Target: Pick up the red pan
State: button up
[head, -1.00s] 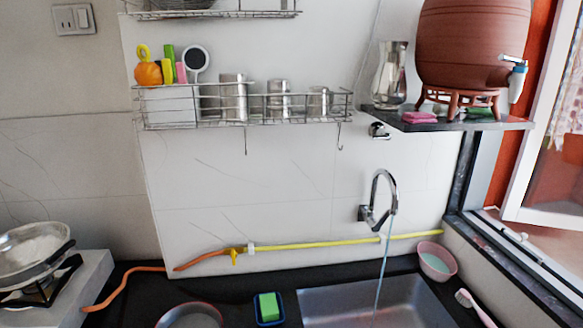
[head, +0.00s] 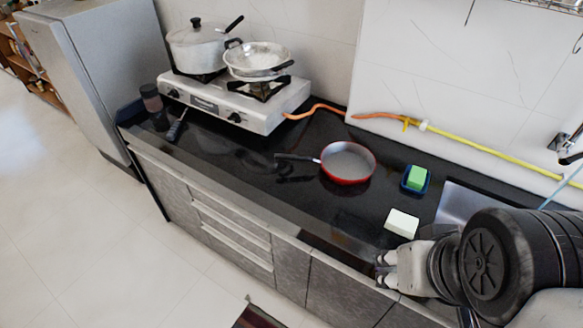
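The red pan (head: 347,163) sits on the black countertop, in the middle of the head view. It has a red outside, a grey inside and a dark handle (head: 296,157) pointing left toward the stove. My gripper (head: 382,268) is at the lower right, over the counter's front edge. It is to the right of the pan and nearer the camera, apart from it. Its fingers are small and seen from the side, so I cannot tell whether they are open or shut. Nothing shows in it.
A gas stove (head: 236,104) with a lidded pot (head: 203,47) and a metal pan (head: 258,60) stands behind left. A green sponge in a blue dish (head: 415,180), a white block (head: 402,222) and the sink (head: 466,203) are right of the pan.

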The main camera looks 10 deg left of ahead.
aim_at(345, 163)
jog(key=u, duration=0.1)
jog(key=i+j+z, duration=0.7)
jog(key=i+j, duration=0.1)
jog(key=i, duration=0.05)
